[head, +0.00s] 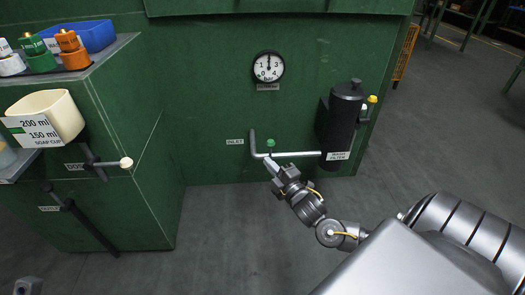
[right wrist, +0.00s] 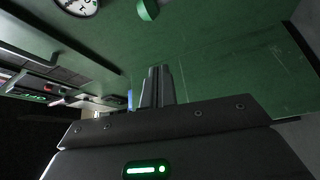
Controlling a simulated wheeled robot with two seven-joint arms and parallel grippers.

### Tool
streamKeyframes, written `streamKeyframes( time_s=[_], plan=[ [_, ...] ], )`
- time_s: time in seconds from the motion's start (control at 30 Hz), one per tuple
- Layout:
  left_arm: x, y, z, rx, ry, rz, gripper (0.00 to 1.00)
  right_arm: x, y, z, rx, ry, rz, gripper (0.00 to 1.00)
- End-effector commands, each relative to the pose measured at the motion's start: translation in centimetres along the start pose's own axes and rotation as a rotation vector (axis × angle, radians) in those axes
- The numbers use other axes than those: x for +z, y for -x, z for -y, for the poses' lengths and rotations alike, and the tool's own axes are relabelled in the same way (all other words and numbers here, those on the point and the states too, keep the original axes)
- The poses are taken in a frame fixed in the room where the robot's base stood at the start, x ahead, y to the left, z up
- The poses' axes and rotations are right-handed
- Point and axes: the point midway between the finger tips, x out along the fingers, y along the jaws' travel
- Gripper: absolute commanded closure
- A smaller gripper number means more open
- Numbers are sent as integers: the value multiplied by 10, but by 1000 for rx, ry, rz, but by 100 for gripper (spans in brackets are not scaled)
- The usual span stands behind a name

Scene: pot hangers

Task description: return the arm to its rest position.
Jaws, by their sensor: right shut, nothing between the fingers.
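My right arm reaches in from the lower right of the head view. Its gripper (head: 271,164) is in front of the green cabinet (head: 215,90), just below the grey inlet pipe (head: 290,154) and its green knob (head: 270,143). The fingers are together with nothing between them. In the right wrist view the closed fingers (right wrist: 157,85) point toward the green panel, with a green knob (right wrist: 148,9) above them. I cannot tell whether the fingertips touch the pipe.
A round gauge (head: 268,67) is above the pipe. A black wash filter (head: 344,118) stands right of it. At left, a green unit carries a cream soap cup (head: 52,115), a lever with a pale knob (head: 126,163) and a blue tray (head: 82,36). The floor (head: 230,235) in front is clear.

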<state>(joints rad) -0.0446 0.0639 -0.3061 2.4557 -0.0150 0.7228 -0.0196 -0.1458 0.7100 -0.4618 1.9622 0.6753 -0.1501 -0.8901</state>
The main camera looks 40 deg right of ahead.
Motion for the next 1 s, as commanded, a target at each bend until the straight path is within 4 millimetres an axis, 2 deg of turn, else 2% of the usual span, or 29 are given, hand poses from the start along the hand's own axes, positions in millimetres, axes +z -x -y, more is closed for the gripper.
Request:
streamKeyframes(
  time_s=[0.2, 0.53, 0.67, 0.77, 0.87, 0.9, 1.0],
  plan=[
    [-1, 1, 0, -5, 1, 13, 64, 0, 13, -1, 1, -1, -1, 100],
    [-1, 2, 0, -5, 1, 13, 64, 0, 13, 0, 1, -3, -1, 100],
    [-1, 2, 0, -5, 1, 11, 64, -8, 14, -5, 26, -82, -36, 100],
    [-2, 2, 0, -6, 2, 6, 64, -50, 18, -26, 87, -263, -209, 100],
    [-2, 2, 1, -6, 2, 5, 64, -114, 35, -61, 158, -519, -437, 100],
    [-2, 2, 1, -7, 3, 6, 64, -139, 45, -80, 191, -630, -536, 100],
    [-3, 2, 1, -9, 3, 9, 64, -192, 76, -130, 269, -883, -778, 100]
  ],
)
